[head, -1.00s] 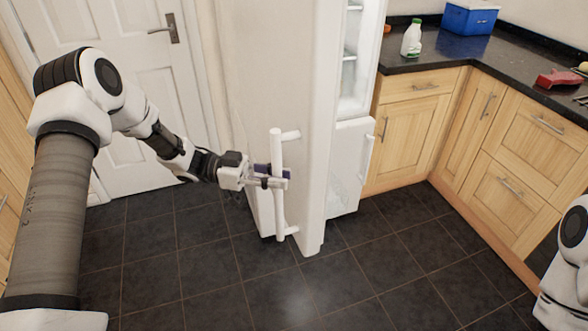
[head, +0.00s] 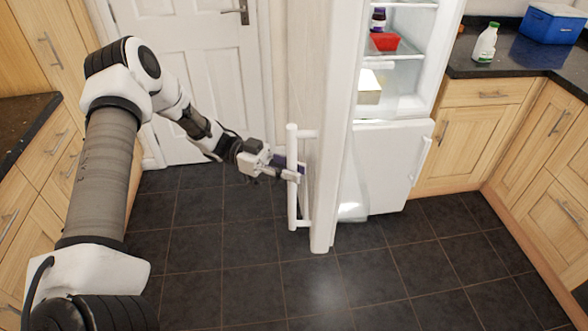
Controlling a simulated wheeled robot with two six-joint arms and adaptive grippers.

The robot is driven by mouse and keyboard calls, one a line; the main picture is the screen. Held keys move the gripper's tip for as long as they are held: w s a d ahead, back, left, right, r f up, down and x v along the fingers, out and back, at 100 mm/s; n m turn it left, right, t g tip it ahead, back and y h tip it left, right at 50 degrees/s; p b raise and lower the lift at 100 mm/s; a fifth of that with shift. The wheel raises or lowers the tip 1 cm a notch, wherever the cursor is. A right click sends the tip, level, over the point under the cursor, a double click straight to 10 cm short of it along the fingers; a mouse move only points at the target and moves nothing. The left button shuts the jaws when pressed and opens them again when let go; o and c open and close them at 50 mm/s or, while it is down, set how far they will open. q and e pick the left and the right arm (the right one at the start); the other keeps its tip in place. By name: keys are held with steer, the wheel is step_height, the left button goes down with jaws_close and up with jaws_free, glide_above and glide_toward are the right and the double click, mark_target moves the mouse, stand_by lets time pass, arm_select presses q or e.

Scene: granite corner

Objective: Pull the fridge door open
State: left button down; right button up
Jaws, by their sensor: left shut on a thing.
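The fridge door (head: 338,110) is swung open and seen nearly edge-on in the middle of the head view. Its white vertical bar handle (head: 292,210) is on the door's left side. My left gripper (head: 290,172) is shut on the handle around its middle. The open fridge (head: 405,75) shows to the right of the door, with a red container (head: 385,41), a dark jar (head: 378,18) and a pale box (head: 369,88) on its shelves. My right gripper is not in the view.
A closed white lower door (head: 395,165) is below the fridge opening. Wooden cabinets and a dark counter are at the right, with a white bottle (head: 485,43) and a blue box (head: 552,22). More cabinets stand at the left. The dark tiled floor (head: 250,275) in front is clear.

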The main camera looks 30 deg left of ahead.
arm_select(q)
steer(key=c, duration=1)
jaws_free()
steer(key=a, duration=0.4)
steer(key=s+a, duration=0.1)
steer(key=a, duration=0.7)
steer(key=shift+s, duration=0.3)
